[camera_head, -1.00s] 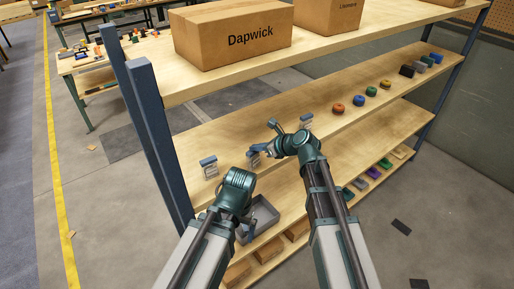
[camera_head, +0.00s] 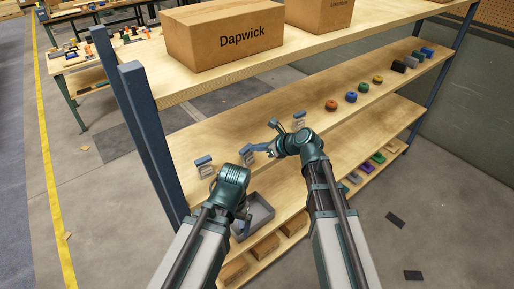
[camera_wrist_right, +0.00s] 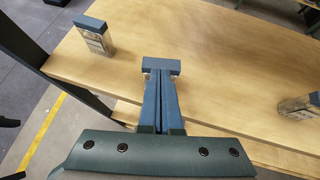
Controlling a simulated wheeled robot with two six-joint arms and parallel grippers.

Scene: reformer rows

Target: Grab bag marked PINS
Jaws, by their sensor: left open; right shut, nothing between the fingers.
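Three small clear bags with blue tops stand on the middle shelf: a left bag (camera_head: 204,167), a middle bag (camera_head: 246,153) and a right bag (camera_head: 299,121). Their labels are too small to read. My right gripper (camera_head: 256,147) is shut and empty, with its fingertips close by the middle bag. In the right wrist view the shut fingers (camera_wrist_right: 161,78) point at the middle bag's blue top (camera_wrist_right: 161,65), and its body is mostly hidden. The left bag (camera_wrist_right: 92,36) and right bag (camera_wrist_right: 300,106) stand on either side. My left gripper (camera_head: 243,213) is open over a grey tray, partly hidden by its wrist.
The grey tray (camera_head: 266,207) is on the lower shelf, with brown boxes (camera_head: 264,246) nearby. Coloured round items (camera_head: 331,104) stand farther right on the middle shelf. A large Dapwick carton (camera_head: 225,37) sits on the top shelf. A blue post (camera_head: 150,140) stands at the left.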

